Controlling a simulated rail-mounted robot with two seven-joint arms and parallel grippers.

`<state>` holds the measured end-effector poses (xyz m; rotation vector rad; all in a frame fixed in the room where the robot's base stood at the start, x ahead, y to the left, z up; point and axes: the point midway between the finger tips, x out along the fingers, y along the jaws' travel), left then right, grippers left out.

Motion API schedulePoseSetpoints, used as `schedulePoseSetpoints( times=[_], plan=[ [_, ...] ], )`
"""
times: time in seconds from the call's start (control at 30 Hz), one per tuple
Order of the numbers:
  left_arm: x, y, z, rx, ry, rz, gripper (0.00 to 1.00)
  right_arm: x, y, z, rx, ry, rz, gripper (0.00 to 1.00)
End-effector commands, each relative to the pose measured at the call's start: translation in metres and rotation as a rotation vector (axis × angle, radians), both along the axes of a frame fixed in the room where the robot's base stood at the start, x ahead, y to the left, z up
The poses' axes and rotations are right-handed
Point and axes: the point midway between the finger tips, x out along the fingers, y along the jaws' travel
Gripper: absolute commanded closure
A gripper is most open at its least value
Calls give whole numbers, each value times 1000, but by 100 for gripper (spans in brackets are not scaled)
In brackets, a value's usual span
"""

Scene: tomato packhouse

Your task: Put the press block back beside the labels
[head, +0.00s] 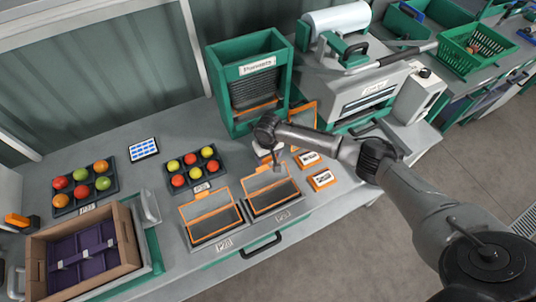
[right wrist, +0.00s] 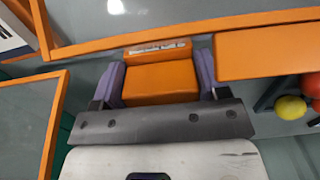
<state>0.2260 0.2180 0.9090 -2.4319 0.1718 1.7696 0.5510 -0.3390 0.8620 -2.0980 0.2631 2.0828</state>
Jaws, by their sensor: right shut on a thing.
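My right gripper (head: 275,163) is over the bench, just behind the right-hand orange-framed tray. In the right wrist view its two purple fingers (right wrist: 160,84) are shut on an orange block (right wrist: 160,83), the press block, one finger on each side. In the head view the arm and hand largely hide the block. A sheet with blue and white rows (head: 144,148), which looks like the labels, lies flat on the bench to the left, well away from the gripper. My left gripper is not in view.
Two orange-framed trays (head: 213,223) stand near the front edge. Two dark trays of tomatoes (head: 195,170) lie left of the gripper. A green cabinet (head: 222,90) stands behind. Bare bench shows around the label sheet.

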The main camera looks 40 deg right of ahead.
Motion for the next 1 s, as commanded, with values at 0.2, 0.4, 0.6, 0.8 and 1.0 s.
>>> schedulePoseSetpoints(
  times=[0.2, 0.4, 0.6, 0.8, 1.0],
  plan=[
    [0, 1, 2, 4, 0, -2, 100, 0, 0, -4, 1, 0, 0, 49],
    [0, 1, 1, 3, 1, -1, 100, 0, 0, -4, 1, 0, 0, 16],
    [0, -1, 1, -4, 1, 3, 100, 0, 0, -4, 1, 0, 0, 2],
    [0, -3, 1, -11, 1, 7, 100, 0, 0, -5, 0, 0, 0, 12],
    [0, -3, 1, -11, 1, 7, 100, 0, 0, -5, 1, 0, 0, 19]
  ],
)
